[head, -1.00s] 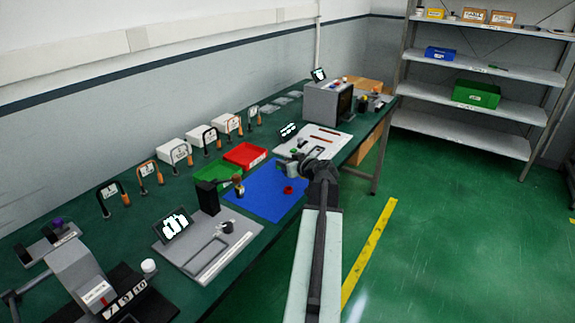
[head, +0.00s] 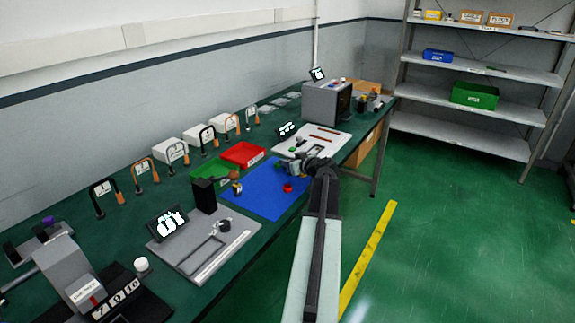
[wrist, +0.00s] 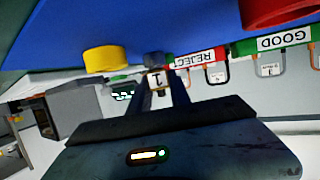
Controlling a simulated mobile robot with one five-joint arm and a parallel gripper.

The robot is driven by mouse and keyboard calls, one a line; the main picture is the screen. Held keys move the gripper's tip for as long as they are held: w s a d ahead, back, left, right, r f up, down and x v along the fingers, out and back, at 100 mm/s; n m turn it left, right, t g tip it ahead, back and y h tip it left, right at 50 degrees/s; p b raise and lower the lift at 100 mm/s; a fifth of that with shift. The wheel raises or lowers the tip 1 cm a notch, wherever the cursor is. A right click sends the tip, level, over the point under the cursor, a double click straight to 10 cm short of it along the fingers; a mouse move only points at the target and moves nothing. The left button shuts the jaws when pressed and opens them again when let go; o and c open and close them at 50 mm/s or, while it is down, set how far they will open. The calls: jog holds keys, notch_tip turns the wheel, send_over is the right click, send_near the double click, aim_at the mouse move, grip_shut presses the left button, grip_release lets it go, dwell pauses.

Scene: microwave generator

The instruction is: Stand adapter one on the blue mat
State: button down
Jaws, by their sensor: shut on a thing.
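The blue mat (head: 262,199) lies on the green bench; it fills the top of the wrist view (wrist: 150,22), which is upside down. My gripper (head: 284,167) is over the mat's far right part. In the wrist view my gripper (wrist: 160,85) is shut on a small dark piece, adapter one (wrist: 155,78), with a white label reading 1. Its dark end (wrist: 153,59) is at or close to the mat; I cannot tell whether it touches. In the head view the adapter is too small to make out.
A red round piece (head: 287,187) stands on the mat; the wrist view shows a yellow round piece (wrist: 107,60). A red REJECT tray (head: 243,154) and a green GOOD tray (head: 212,172) lie behind the mat. A grey fixture plate (head: 190,262) is at the left.

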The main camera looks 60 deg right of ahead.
jog(key=c, duration=1.2)
grip_release()
jog(key=shift+r+p, duration=0.2)
jog(key=shift+p, duration=0.1)
jog(key=p+v, duration=0.3)
jog(key=v, duration=0.8)
jog(key=shift+s+a+p, duration=0.2)
jog(key=shift+s+p, duration=0.05)
jog(key=shift+p, duration=0.15)
jog(key=shift+s, duration=0.2)
